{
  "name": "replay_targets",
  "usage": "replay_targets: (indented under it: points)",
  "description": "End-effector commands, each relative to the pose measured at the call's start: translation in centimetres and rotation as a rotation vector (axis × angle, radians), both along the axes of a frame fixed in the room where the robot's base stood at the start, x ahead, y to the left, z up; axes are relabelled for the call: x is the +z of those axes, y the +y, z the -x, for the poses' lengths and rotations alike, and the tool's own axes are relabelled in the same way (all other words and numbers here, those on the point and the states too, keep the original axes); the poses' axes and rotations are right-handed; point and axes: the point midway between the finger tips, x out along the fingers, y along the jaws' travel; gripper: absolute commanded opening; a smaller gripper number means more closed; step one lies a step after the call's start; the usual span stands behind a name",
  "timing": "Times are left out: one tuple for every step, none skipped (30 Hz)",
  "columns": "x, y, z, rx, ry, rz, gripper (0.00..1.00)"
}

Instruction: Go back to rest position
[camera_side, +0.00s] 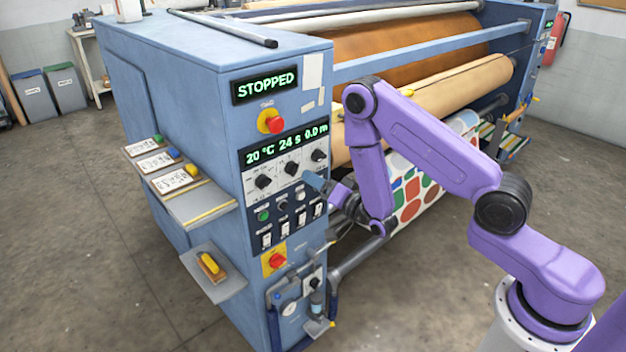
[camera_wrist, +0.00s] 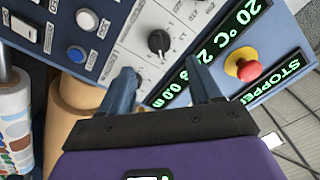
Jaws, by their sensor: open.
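My gripper (camera_side: 316,184) is at the control panel (camera_side: 285,205) of the blue calender press, just in front of its knobs and buttons. In the wrist view the two blue-grey fingers of my gripper (camera_wrist: 160,80) are spread apart with nothing between them. A black knob (camera_wrist: 159,41) lies just beyond the gap between the fingertips. I cannot tell whether a fingertip touches the panel. The upper display (camera_side: 265,86) reads STOPPED. The lower display (camera_side: 287,144) reads 20 °C, 24 s and 0.0 m.
A red emergency button (camera_side: 271,122) sits above the panel, and another (camera_side: 276,260) below it. A beige roll (camera_side: 430,100) and patterned fabric (camera_side: 412,192) are right of the panel. A shelf (camera_side: 195,205) juts out left. Floor (camera_side: 440,300) in front is clear.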

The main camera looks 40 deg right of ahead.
Motion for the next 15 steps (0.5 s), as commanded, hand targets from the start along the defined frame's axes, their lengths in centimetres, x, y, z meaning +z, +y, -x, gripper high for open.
replay_targets:
  points:
    - [0.0, 0.0, 0.1, 0.001, 0.001, 0.0, 0.63]
    - [0.0, 0.0, 0.1, 0.001, 0.001, 0.0, 0.63]
    - [0.0, 0.0, 0.0, 0.0, 0.0, 0.0, 0.63]
    - [0.0, 0.0, 0.0, 0.001, 0.0, 0.0, 0.63]
    - [0.0, 0.0, 0.0, 0.001, 0.0, 0.0, 0.63]
    - [0.0, 0.0, 0.0, 0.0, 0.0, 0.0, 0.63]
    - [0.0, 0.0, 0.0, 0.001, 0.0, 0.0, 0.63]
    - [0.0, 0.1, 0.0, 0.002, 0.001, 0.0, 0.63]
    - [0.0, 0.2, 0.0, 0.004, 0.004, 0.002, 0.63]
    - [0.1, 0.3, -0.1, 0.008, 0.01, 0.003, 0.63]
    - [0.1, 0.5, -0.2, 0.014, 0.018, 0.006, 0.63]
    - [0.1, 0.9, -0.3, 0.025, 0.035, 0.013, 0.63]
    - [0.2, 1.2, -0.4, 0.038, 0.051, 0.019, 0.63]
    - [0.2, 1.6, -0.5, 0.051, 0.071, 0.027, 0.63]
    - [0.2, 2.3, -0.7, 0.074, 0.1, 0.041, 0.63]
